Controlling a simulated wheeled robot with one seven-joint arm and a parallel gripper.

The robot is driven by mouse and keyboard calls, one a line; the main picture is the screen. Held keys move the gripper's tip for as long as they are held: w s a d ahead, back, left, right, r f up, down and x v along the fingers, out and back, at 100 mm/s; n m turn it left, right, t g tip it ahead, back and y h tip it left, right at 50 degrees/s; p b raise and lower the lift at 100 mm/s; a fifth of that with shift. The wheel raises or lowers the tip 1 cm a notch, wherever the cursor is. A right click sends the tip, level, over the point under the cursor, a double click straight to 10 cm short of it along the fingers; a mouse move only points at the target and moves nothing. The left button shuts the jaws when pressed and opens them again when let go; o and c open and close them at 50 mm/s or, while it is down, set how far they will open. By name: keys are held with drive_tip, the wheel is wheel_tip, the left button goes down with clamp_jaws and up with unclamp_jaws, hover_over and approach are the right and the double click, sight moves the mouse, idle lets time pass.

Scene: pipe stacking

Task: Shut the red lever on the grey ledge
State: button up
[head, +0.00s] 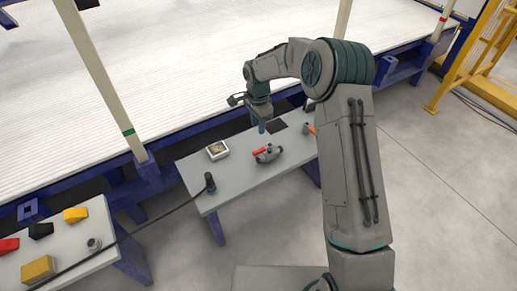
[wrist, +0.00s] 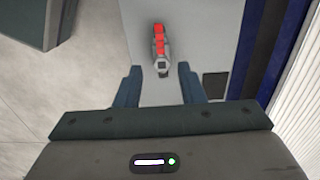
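The red lever (head: 259,151) sits on a grey pipe valve (head: 269,156), which lies on the grey ledge (head: 240,178). In the wrist view the lever (wrist: 159,38) points toward the top of the picture, with the valve's grey end (wrist: 161,67) nearest me. My gripper (head: 262,128) hangs above the ledge, behind the valve in the head view. In the wrist view its two fingers (wrist: 159,78) are spread apart, with the valve ahead of the gap between them. Nothing is held, and the fingers appear clear of the valve.
A small white-framed box (head: 217,150) and a dark upright post (head: 210,182) stand on the ledge's left part. A dark square (wrist: 216,86) lies right of the gripper in the wrist view. A second table (head: 70,258) at lower left holds coloured blocks; a black cable crosses it.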

sight(258, 150)
wheel_tip(258, 150, down, 13)
idle(0.4)
clamp_jaws()
